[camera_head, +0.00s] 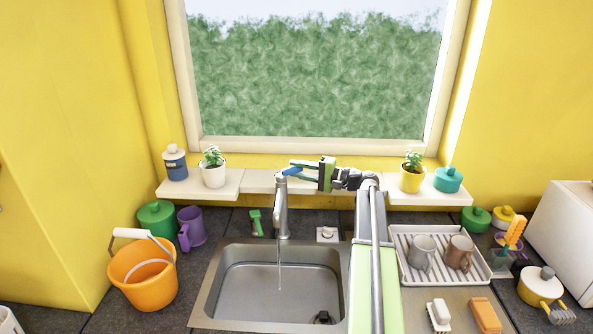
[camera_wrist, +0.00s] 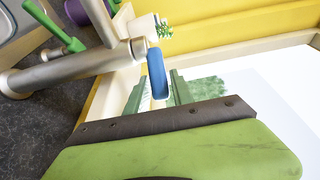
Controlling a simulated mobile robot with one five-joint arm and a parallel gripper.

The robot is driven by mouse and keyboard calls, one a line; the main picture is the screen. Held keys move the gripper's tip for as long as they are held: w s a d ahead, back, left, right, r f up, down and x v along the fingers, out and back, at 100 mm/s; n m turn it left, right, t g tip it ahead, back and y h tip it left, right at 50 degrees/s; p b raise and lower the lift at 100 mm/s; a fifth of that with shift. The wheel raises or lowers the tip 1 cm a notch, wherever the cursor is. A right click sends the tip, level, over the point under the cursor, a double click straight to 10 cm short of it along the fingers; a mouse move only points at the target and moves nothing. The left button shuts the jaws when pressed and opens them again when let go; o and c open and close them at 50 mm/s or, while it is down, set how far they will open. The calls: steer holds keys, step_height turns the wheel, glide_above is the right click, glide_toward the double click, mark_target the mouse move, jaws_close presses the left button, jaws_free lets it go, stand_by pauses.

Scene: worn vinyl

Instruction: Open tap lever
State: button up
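The tap (camera_head: 281,212) is a grey metal spout standing behind the sink. Its blue lever (camera_head: 291,171) sits on top and points to the right toward my gripper (camera_head: 302,170). A thin stream of water (camera_head: 279,264) runs from the spout into the sink (camera_head: 275,292). In the wrist view the blue lever (camera_wrist: 157,74) lies between the two green fingers of my gripper (camera_wrist: 157,90), which stand apart on either side of it. The fingers look open; any contact with the lever is hard to tell. The tap body (camera_wrist: 75,66) is also in the wrist view.
Behind the tap runs a windowsill (camera_head: 255,182) with a white-potted plant (camera_head: 214,170) and a yellow-potted plant (camera_head: 412,172). A green brush (camera_head: 257,222) stands left of the tap. A drying rack (camera_head: 410,252) with mugs is at right, an orange bucket (camera_head: 143,275) at left.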

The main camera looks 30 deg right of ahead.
steer(key=shift+o, duration=1.2)
steer(key=shift+s, duration=0.15)
steer(key=shift+a, duration=0.6)
steer(key=shift+w, duration=0.2)
steer(key=v, duration=1.7)
steer(key=shift+s+d, duration=0.15)
steer(key=shift+d, duration=0.05)
